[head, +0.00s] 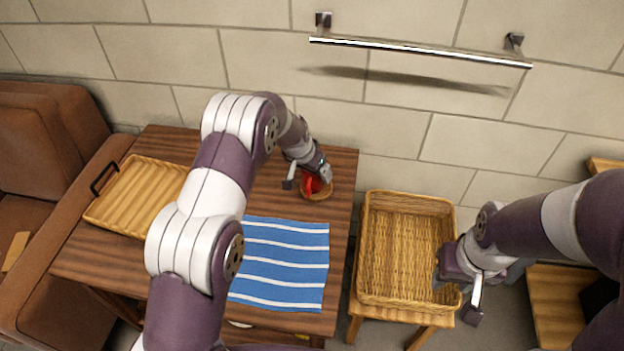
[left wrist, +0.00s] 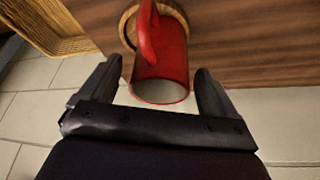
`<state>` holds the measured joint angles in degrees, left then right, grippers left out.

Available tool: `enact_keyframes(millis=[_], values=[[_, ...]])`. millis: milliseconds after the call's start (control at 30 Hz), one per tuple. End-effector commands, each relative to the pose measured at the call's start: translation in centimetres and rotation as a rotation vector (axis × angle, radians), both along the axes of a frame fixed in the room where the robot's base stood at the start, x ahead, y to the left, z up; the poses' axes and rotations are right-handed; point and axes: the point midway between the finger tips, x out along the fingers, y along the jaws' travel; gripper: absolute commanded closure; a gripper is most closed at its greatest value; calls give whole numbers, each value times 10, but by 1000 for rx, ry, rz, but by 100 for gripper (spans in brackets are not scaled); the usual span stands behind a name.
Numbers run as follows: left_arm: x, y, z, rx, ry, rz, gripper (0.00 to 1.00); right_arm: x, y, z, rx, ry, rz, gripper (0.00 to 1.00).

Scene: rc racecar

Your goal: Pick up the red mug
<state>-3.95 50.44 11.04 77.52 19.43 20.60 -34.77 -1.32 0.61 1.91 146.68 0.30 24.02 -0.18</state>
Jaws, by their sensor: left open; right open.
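The red mug (head: 312,184) stands on a round wooden coaster (head: 325,193) near the back right of the wooden table, partly hidden by my left gripper. In the left wrist view the mug (left wrist: 165,65) lies ahead of and between the two open fingers, with its handle facing up in the picture and the coaster (left wrist: 128,28) behind it. My left gripper (head: 306,178) is open at the mug; I cannot tell whether the fingers touch it. In the left wrist view its fingers (left wrist: 155,88) flank the mug's rim. My right gripper (head: 455,299) is open and empty by the wicker basket's right front side.
A blue striped cloth (head: 285,262) lies on the table (head: 110,262). A wooden tray (head: 140,195) with a dark handle is at its left. An empty wicker basket (head: 400,245) stands on a stool to the right. A metal rail (head: 420,52) is on the wall.

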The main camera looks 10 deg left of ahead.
Motion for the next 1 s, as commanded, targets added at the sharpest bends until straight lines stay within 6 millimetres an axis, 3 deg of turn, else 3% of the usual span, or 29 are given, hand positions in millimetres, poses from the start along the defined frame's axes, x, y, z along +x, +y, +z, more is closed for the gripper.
enact_keyframes(millis=[133, 367, 567, 867, 1000], values=[[7, -3, -19, 0, 0, 0, 9, 0, 0, -1, 0, 0, 0, 57], [8, -3, -20, 0, -1, 0, 9, 0, 0, -1, 0, 0, 0, 57], [8, -3, -20, 0, -1, 1, 74, 0, 0, -1, 0, 0, 0, 57], [8, -3, -17, 0, -2, 1, 74, 0, 0, -1, 0, 0, 0, 57], [9, -3, -2, 0, -4, 1, 74, 0, 0, 1, 0, 0, 0, 57]])
